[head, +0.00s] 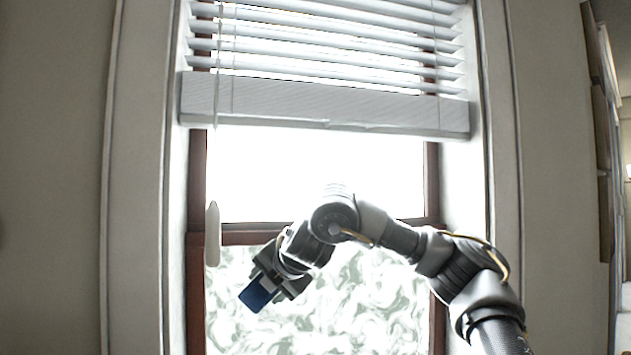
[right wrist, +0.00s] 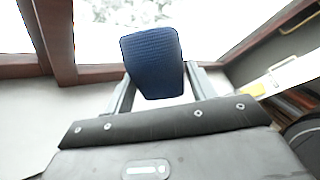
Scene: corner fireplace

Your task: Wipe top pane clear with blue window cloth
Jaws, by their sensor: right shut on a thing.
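My right gripper (head: 270,283) is shut on the blue window cloth (head: 256,295), which looks like a small dark blue pad. In the right wrist view the cloth (right wrist: 154,62) sits between the two fingers of the gripper (right wrist: 157,92). The top pane (head: 315,178) shows bright and plain white between the blind and the brown middle rail. The lower pane (head: 350,300) shows a swirled white and grey-green pattern. The cloth is in front of the lower pane in the head view, below the rail. I cannot tell whether it touches the glass. My left gripper is not in view.
White slatted blinds (head: 325,108) hang over the upper part of the window. A white cord pull (head: 212,235) hangs at the left. The brown middle rail (head: 240,234) separates the panes. Pale window trim (head: 135,180) stands at the sides.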

